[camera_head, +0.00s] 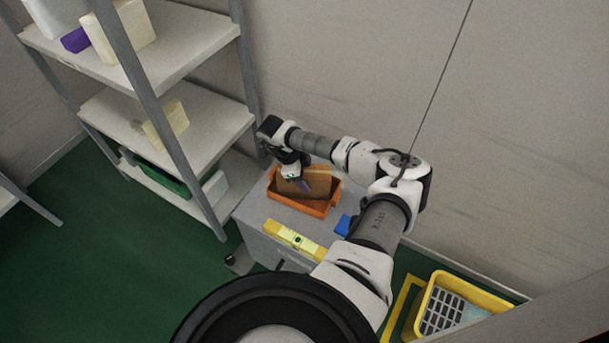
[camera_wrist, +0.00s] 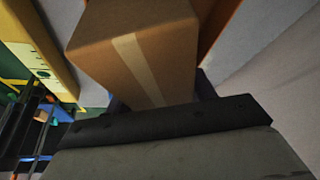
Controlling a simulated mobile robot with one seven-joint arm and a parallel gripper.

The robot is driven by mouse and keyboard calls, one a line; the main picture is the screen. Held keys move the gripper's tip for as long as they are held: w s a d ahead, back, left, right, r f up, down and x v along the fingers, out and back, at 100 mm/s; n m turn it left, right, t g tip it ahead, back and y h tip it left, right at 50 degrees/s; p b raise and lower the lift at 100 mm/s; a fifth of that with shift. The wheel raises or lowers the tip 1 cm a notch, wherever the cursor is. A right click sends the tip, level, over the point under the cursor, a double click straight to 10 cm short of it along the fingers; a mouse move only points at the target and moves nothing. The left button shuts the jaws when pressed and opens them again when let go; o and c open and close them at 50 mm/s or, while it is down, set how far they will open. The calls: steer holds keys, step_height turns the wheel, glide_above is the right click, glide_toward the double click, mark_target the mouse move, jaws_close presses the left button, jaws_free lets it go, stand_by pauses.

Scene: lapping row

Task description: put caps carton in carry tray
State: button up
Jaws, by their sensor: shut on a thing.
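The carry tray is an orange open tray (camera_head: 318,208) on top of a grey cabinet. A brown carton (camera_head: 318,183) with a tape strip is at the tray, its lower part hidden behind the near tray wall. My gripper (camera_head: 300,184) is shut on this carton from the left side. In the wrist view the carton (camera_wrist: 135,50) fills the upper middle, right in front of the gripper (camera_wrist: 160,108). Part of the orange tray (camera_wrist: 218,25) shows to its right. I cannot tell whether the carton touches the tray floor.
A yellow level (camera_head: 294,239) lies on the cabinet (camera_head: 256,213) in front of the tray. A blue object (camera_head: 343,225) sits right of it. A grey shelf rack (camera_head: 190,40) stands left. A yellow crate (camera_head: 425,312) is on the floor at right.

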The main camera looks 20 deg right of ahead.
steer(key=o, duration=1.2)
